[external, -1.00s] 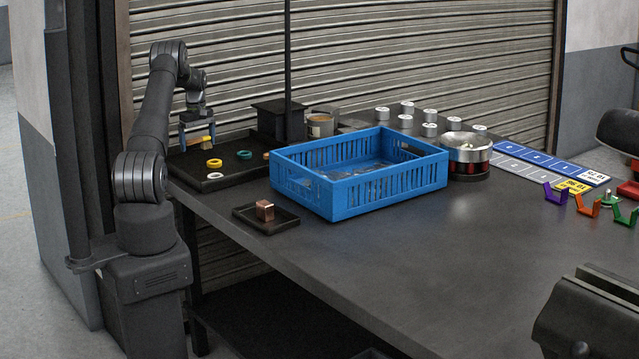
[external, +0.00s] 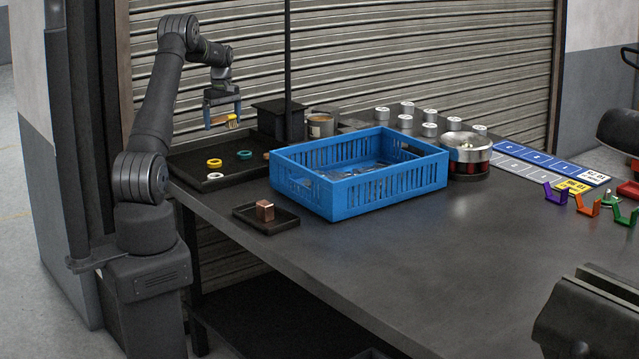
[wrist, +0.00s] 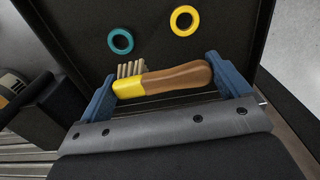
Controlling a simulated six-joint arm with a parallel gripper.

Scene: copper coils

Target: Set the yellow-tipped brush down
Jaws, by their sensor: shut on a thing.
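The brush (wrist: 165,79) has a brown wooden handle, a yellow tip and pale bristles. My gripper (wrist: 168,88) is shut on it, with the blue fingers at the two ends of the brush in the wrist view. In the external view my gripper (external: 222,113) holds the brush (external: 226,121) in the air above the back part of the black tray (external: 190,163).
A yellow ring (external: 214,163) and a teal ring (external: 244,155) lie in the black tray. A dark box (external: 279,120) and a tin (external: 320,125) stand behind and right. A blue crate (external: 345,195) and a small tray with a copper block (external: 265,210) are nearby.

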